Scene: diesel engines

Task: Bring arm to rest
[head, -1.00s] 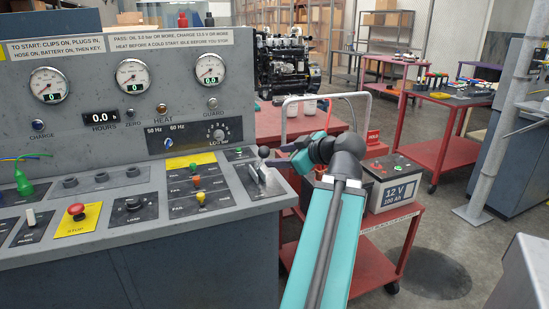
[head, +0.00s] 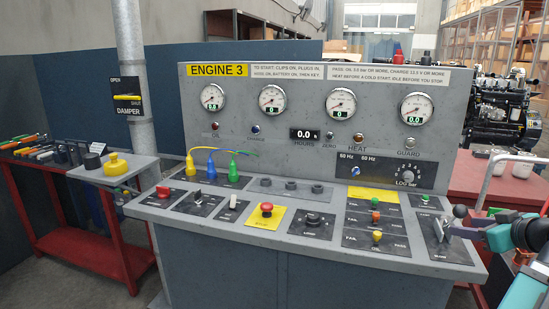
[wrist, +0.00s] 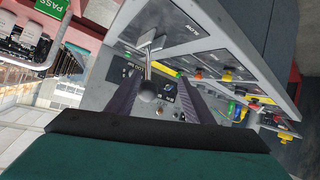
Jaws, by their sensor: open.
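My arm (head: 525,245) reaches in from the right edge of the head view, teal with dark joints. My gripper (wrist: 160,88) is open in the wrist view, its two dark fingers spread on either side of a lever with a grey ball knob (wrist: 148,92). The fingers appear apart from the knob, with nothing held. In the head view the gripper is small, close to the lever plate (head: 447,230) at the right end of the console; the ball knob (head: 460,211) shows there too.
The Engine 3 console (head: 320,130) fills the middle, with gauges, a red stop button (head: 267,209) and several coloured plugs. A red tool table (head: 85,245) and damper post (head: 135,100) stand left. An engine (head: 500,110) and red bench (head: 480,175) are behind right.

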